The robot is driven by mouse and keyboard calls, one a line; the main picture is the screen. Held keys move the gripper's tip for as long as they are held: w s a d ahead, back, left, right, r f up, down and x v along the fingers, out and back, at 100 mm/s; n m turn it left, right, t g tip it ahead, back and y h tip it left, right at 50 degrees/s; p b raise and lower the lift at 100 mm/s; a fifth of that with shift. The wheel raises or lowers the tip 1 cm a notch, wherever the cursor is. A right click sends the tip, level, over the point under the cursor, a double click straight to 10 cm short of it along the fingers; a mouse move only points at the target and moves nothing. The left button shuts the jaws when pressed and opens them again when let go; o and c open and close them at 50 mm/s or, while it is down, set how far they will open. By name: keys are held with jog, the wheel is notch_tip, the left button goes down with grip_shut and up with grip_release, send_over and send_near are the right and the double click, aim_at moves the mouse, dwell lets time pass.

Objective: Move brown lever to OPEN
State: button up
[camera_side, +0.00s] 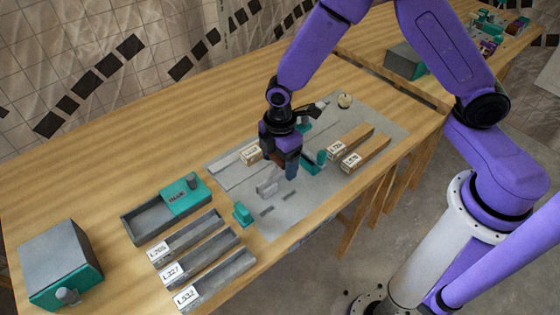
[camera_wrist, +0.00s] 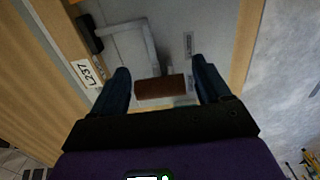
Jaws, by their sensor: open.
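A brown block (camera_wrist: 162,87), which looks like the handle of the brown lever, lies between the fingers of my gripper (camera_wrist: 161,72) in the wrist view. The fingers are spread, with a gap visible on each side of it. In the side view my gripper (camera_side: 284,168) points down over the grey panel (camera_side: 225,185), near its middle. It hides the brown lever there, and I cannot tell its height above the panel. No OPEN marking is readable; small dark marks (camera_wrist: 188,45) show on the panel in the wrist view.
A label reading L237 (camera_wrist: 87,73) and a dark handle (camera_wrist: 90,35) are beside the fingers. Two wooden blocks (camera_side: 365,155) lie on the panel's right. A teal piece (camera_side: 242,213) sits near its left edge. Grey trays (camera_side: 222,281) and a grey-teal box (camera_side: 60,262) stand further left.

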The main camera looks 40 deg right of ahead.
jog(key=shift+f, duration=0.45)
jog(key=c, duration=1.4)
